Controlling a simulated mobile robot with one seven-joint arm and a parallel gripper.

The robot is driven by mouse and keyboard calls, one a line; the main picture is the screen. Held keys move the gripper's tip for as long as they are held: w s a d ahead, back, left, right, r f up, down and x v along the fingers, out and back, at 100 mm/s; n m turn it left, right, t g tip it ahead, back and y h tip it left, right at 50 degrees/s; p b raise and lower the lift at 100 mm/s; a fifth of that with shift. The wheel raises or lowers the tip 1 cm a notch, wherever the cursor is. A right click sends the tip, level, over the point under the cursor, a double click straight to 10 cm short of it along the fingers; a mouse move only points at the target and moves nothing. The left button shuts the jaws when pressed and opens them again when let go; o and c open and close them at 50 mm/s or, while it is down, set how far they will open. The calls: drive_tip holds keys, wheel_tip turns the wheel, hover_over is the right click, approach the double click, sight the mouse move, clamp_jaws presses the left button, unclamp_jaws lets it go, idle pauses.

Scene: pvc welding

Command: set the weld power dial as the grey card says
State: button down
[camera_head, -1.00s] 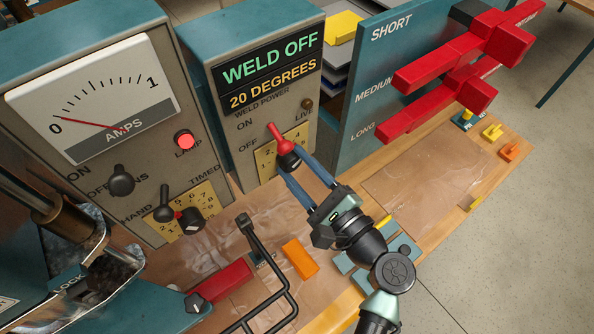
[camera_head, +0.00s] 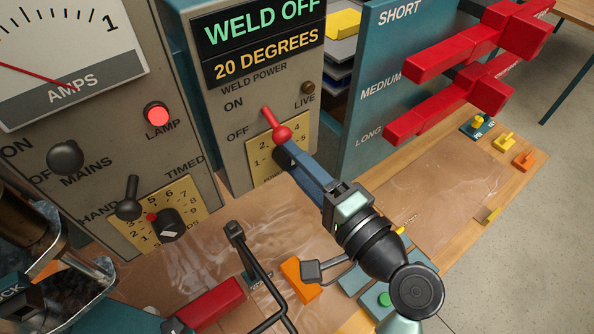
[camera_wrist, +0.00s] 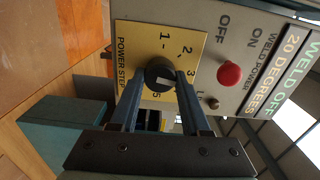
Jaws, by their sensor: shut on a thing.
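The weld power dial (camera_wrist: 160,72) is a black round knob on a yellow plate (camera_wrist: 135,50) marked POWER STEP with numbers, on the weld box front. My gripper (camera_wrist: 161,82) is shut on this knob, one finger on each side, in the wrist view. In the head view my gripper (camera_head: 288,160) reaches the same yellow plate (camera_head: 262,160) and hides most of the knob. A pale mark shows on the knob's face, but I cannot tell which number it points to. I cannot make out a grey card in either view.
Just above the dial sits a red lever (camera_head: 277,124) beside ON and OFF, with a small brass button (camera_head: 308,88) near LIVE. The display (camera_head: 262,40) reads WELD OFF, 20 DEGREES. A lit red lamp (camera_head: 157,115) and a mains knob (camera_head: 65,157) are left.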

drive_tip(key=shift+n+b, duration=0.55)
drive_tip(key=shift+n, duration=0.15)
drive_tip(key=shift+c, duration=1.9)
unclamp_jaws()
drive_tip(key=b+v, duration=0.2)
drive_tip(key=v, duration=1.1)
